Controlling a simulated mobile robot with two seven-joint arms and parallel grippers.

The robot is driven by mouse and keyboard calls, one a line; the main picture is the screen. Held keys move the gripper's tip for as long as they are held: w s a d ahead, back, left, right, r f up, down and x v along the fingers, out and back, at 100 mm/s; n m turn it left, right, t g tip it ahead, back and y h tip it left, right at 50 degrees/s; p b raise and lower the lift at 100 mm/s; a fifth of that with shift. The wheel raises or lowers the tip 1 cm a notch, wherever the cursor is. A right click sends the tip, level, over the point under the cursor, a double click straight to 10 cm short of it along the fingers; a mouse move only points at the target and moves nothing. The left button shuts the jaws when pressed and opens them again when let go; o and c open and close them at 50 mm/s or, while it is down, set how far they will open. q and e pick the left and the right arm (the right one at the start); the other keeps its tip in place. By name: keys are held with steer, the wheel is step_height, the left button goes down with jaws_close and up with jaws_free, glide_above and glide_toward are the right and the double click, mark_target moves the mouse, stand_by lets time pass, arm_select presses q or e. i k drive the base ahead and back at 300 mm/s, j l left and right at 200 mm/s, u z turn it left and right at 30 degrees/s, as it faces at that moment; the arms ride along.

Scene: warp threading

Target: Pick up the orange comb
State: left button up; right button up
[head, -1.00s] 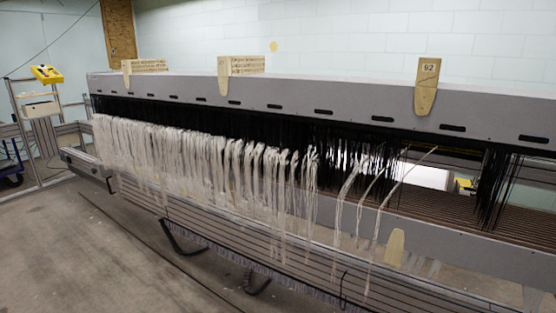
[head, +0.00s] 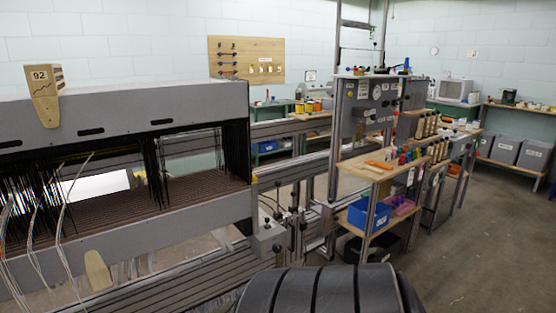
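A small flat orange object (head: 380,165), which looks like the orange comb, lies on the front left part of a wooden shelf top (head: 356,168) on the workstation right of the loom. It is too small to make out any teeth. Neither of my grippers shows in the head view.
The grey loom (head: 120,115) with dark hanging cords and pale threads fills the left. The workstation's shelves hold a blue bin (head: 368,215), a pink-purple bin (head: 399,204) and several spools (head: 432,150). Open floor (head: 480,240) lies to the right.

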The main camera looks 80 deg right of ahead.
mark_target(371, 162)
steer(key=z, duration=3.3)
